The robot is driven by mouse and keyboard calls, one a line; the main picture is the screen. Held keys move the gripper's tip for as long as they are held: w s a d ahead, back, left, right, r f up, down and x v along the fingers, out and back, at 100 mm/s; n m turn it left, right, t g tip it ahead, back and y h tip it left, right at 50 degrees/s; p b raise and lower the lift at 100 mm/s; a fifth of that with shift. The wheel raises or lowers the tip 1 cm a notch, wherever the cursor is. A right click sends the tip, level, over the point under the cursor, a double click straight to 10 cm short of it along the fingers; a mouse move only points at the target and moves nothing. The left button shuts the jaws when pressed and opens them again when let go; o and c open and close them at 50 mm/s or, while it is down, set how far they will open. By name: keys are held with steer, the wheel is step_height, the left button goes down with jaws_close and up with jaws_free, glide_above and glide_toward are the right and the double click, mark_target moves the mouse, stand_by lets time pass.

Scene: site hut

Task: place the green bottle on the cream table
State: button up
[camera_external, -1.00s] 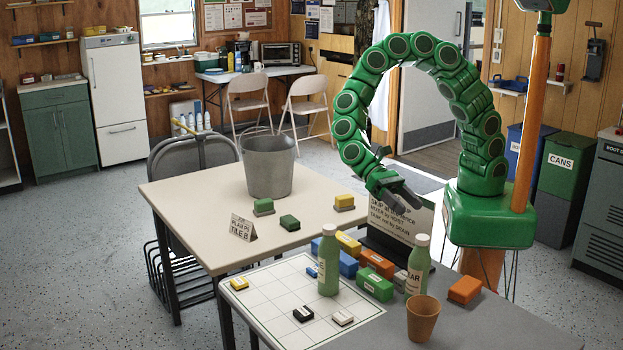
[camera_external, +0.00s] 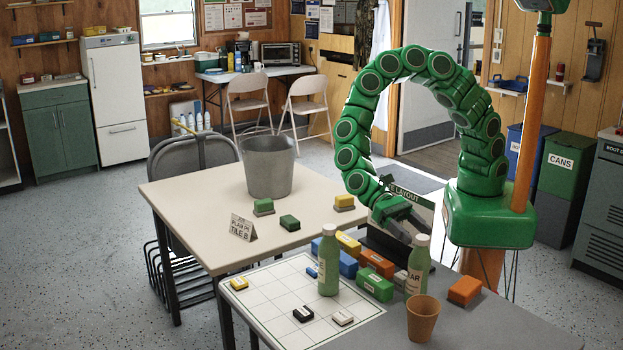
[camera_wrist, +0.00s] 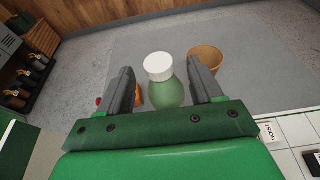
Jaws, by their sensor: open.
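Two green bottles with pale caps stand upright on the grey table in the external view. One bottle (camera_external: 328,262) stands on the white grid sheet; the other bottle (camera_external: 418,266) stands further right, by the brown cup. My gripper (camera_external: 406,232) is low beside the right bottle's cap. In the wrist view a green bottle (camera_wrist: 166,92) with a white cap shows between the open fingers of my gripper (camera_wrist: 159,72); I cannot tell whether they touch it. The cream table (camera_external: 215,205) stands behind and left of the grey table.
The brown cup (camera_external: 422,320) stands close in front of the right bottle. Several coloured blocks, including a green block (camera_external: 374,284) and an orange block (camera_external: 465,290), lie nearby. A grey bucket (camera_external: 268,168), small blocks and a sign (camera_external: 243,228) stand on the cream table; its left part is clear.

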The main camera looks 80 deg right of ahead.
mark_target(423, 237)
steer(key=shift+x, duration=1.9)
steer(key=shift+d, duration=0.1)
steer(key=shift+c, duration=0.3)
jaws_close()
